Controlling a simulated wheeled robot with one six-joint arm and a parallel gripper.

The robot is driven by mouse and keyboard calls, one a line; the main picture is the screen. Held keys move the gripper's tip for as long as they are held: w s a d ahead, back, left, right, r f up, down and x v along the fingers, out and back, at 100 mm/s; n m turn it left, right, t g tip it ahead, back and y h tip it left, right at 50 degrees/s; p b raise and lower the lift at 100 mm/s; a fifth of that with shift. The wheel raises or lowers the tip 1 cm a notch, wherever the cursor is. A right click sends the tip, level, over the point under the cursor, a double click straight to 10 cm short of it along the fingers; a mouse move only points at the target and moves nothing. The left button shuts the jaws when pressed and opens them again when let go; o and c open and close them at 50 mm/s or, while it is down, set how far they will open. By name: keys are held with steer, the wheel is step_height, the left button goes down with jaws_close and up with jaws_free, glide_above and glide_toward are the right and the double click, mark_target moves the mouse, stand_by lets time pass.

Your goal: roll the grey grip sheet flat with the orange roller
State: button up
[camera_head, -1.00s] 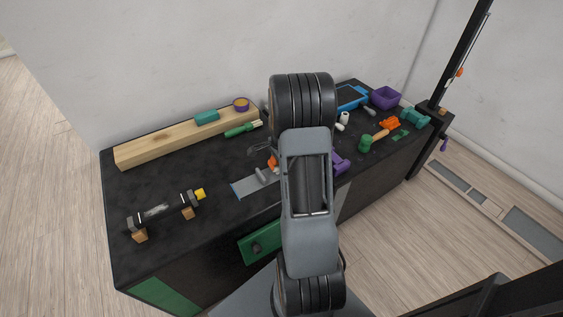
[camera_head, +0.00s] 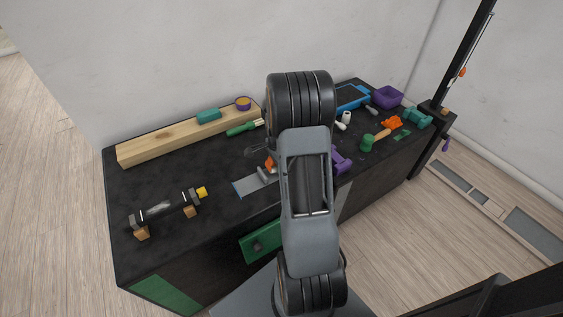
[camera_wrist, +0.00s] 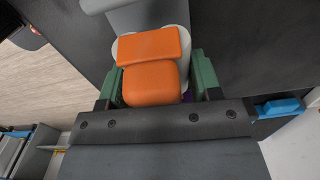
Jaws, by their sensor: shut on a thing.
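The orange roller (camera_wrist: 152,83) is held between the green fingers of my gripper (camera_wrist: 157,80) in the wrist view. Its pale grey drum shows partly behind the orange part. In the head view the roller's orange part (camera_head: 269,164) shows just left of my arm, with the drum over the sheet. The grey grip sheet (camera_head: 246,188) lies on the dark bench top, its right part hidden behind my arm. The sheet also shows at the top of the wrist view (camera_wrist: 130,14). I cannot tell whether the drum touches the sheet. My gripper is hidden in the head view.
A dumbbell-like bar (camera_head: 166,208) on wooden blocks stands at the left. A long wooden beam (camera_head: 165,142) lies along the back. A purple dumbbell (camera_head: 341,160), a green-headed mallet (camera_head: 367,143) and other items lie right of my arm. Bench top left of the sheet is clear.

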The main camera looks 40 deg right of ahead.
steer(key=shift+w+a+f, duration=0.1)
steer(key=shift+a, duration=0.65)
steer(key=shift+d, duration=0.1)
steer(key=shift+s+d, duration=0.2)
steer(key=shift+d, duration=1.35)
steer(key=shift+a, duration=0.1)
steer(key=shift+w+a+p, duration=0.1)
steer(key=shift+a+p, duration=0.3)
steer(key=shift+a, duration=0.4)
steer(key=shift+w+a, duration=0.1)
steer(key=shift+a, duration=0.65)
